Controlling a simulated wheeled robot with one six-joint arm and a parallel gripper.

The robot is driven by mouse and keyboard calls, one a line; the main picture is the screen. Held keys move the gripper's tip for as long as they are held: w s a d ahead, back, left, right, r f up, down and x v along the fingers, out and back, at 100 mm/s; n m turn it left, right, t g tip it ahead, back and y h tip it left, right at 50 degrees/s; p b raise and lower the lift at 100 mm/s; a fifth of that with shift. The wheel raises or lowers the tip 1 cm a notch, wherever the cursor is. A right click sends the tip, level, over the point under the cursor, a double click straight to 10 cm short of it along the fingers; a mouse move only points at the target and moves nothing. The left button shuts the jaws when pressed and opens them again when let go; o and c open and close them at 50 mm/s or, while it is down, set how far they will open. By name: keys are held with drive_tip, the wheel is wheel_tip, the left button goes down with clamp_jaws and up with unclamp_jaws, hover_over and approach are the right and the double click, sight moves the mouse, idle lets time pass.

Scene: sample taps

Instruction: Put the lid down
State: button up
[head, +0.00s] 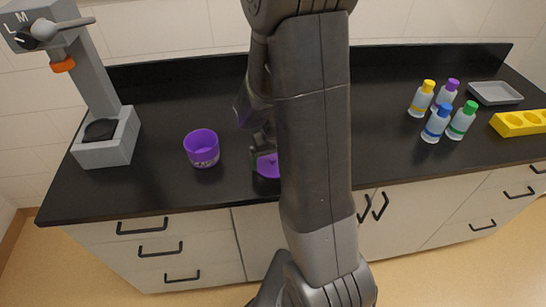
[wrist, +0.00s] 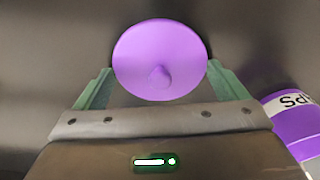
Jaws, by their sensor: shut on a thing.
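The purple lid (wrist: 160,50) is a round disc with a small knob on its face. It sits between the green fingers of my gripper (wrist: 158,88) in the wrist view, and the fingers are shut on it. In the head view part of the lid (head: 268,166) shows beside my arm, over the front of the black counter; my arm hides the rest. I cannot tell whether it touches the counter. A purple open cup (head: 202,150) stands upright to the left of my gripper (head: 256,158). The cup's labelled side (wrist: 292,125) also shows at the right of the wrist view.
A grey tap stand (head: 105,130) with an orange nozzle stands at the left. Several capped bottles (head: 438,122), a grey tray (head: 495,93) and a yellow rack (head: 520,122) are at the right. The black counter (head: 165,100) is clear behind the cup.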

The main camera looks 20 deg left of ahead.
sight(275, 168)
drive_tip(key=shift+f, duration=0.15)
drive_tip(key=o, duration=0.6)
drive_tip(key=shift+o, duration=0.2)
drive_tip(key=shift+r, duration=0.6)
wheel_tip(275, 168, up, 11)
drive_tip(key=s+d, duration=0.1)
